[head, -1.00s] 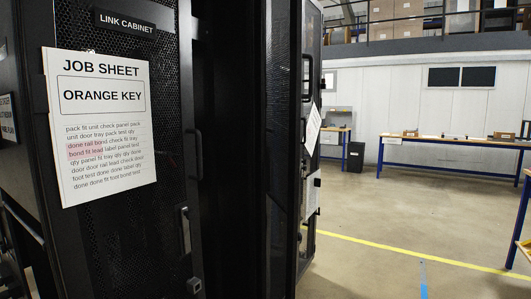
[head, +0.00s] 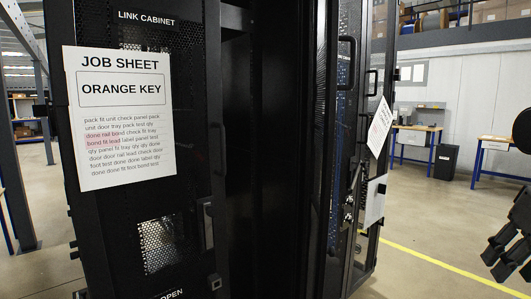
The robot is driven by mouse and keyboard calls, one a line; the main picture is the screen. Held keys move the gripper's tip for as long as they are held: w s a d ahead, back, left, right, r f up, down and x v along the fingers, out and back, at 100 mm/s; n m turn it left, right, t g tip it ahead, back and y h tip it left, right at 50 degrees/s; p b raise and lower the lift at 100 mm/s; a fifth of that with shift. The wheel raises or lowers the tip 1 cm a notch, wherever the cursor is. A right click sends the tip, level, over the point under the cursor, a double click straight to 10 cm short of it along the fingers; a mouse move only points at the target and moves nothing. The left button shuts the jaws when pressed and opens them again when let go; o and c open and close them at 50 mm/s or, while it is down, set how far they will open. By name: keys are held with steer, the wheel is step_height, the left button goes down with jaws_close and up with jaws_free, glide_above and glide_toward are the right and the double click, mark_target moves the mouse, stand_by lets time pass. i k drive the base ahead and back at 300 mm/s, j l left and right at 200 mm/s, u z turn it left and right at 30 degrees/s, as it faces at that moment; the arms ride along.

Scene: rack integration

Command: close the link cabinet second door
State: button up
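The link cabinet's near door (head: 188,130) is black mesh with a "LINK CABINET" label (head: 146,18) and fills the left of the head view. A second door (head: 340,110) on the right stands swung open, seen nearly edge-on, with a handle (head: 347,85). Between them the dark cabinet interior (head: 265,150) is exposed. My gripper (head: 505,259) is at the right edge, well apart from both doors. Its two dark fingers appear spread, with nothing between them.
A job sheet (head: 125,180) reading "ORANGE KEY" hangs on the near door. More white sheets (head: 379,127) hang by the right door. The floor (head: 425,225) between that door and my gripper is clear. Blue-legged workbenches (head: 413,135) and a dark bin (head: 444,162) stand behind.

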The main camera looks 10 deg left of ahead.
mark_target(333, 38)
steer(key=i+l+u, duration=0.25)
steer(key=l+u, duration=0.25)
steer(key=l, duration=0.25)
steer(key=i+l+u, duration=0.1)
steer(key=l+u, duration=0.15)
steer(key=l, duration=0.15)
steer(key=l+u, duration=0.25)
steer(key=l, duration=0.15)
steer(key=k+l, duration=0.15)
steer(key=k, duration=0.4)
